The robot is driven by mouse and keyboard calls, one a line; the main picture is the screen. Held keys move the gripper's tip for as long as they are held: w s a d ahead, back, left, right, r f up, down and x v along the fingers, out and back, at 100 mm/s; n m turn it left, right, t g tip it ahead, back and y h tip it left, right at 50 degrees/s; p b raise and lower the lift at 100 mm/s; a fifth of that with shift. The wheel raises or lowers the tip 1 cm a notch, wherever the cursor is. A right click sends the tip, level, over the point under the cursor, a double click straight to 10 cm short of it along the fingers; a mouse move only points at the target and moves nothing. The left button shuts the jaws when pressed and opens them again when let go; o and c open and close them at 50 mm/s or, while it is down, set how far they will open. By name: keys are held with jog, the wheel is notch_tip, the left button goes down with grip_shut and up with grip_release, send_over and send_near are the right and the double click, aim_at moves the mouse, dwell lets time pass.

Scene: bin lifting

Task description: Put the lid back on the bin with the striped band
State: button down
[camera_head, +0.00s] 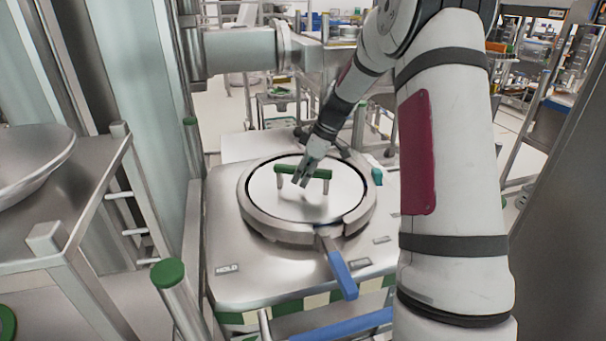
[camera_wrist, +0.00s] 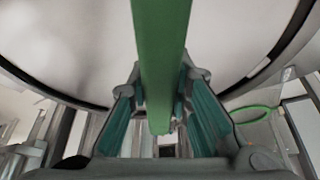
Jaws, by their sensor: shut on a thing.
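The steel bin (camera_head: 225,258) has a green-and-cream striped band (camera_head: 300,303) along its front edge. The round lid (camera_head: 335,203) lies within the metal ring (camera_head: 268,229) on the bin's top, and looks about level. Whether it is fully seated I cannot tell. A green bar handle (camera_head: 290,168) stands on two posts on the lid. My gripper (camera_head: 305,176) is shut on this handle from above. In the wrist view the green handle (camera_wrist: 160,60) runs between my two fingers (camera_wrist: 160,112), with the lid's pale face (camera_wrist: 70,45) and dark rim behind it.
A blue lever (camera_head: 340,273) sticks out from the ring toward the front. A metal stand with a large bowl (camera_head: 30,160) is at the left, and a green-capped post (camera_head: 168,273) stands at the front left. A steel wall panel rises close to the bin's left.

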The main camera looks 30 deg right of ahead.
jog(key=shift+r, duration=0.15)
jog(key=c, duration=1.4)
grip_release()
jog(key=shift+s+f, duration=0.1)
jog(key=shift+f, duration=0.1)
jog(key=v, duration=1.2)
jog(key=shift+r, duration=0.15)
jog(key=s+a+r+m+h, duration=0.1)
jog(key=s+a+r+m, duration=0.1)
jog(key=s+a+r, duration=0.35)
jog(key=s+a+r+m+h, duration=0.1)
jog(key=s+a+r+m, duration=0.15)
jog(key=s+a, duration=0.55)
jog(key=s+a+m+t, duration=0.1)
jog(key=s+a+m, duration=0.1)
jog(key=s+a, duration=0.2)
jog(key=s+a+f+m+t+h, duration=0.1)
jog(key=s+a, duration=0.4)
jog(key=s, duration=0.6)
jog(key=shift+f+m, duration=0.25)
jog(key=shift+m, duration=0.4)
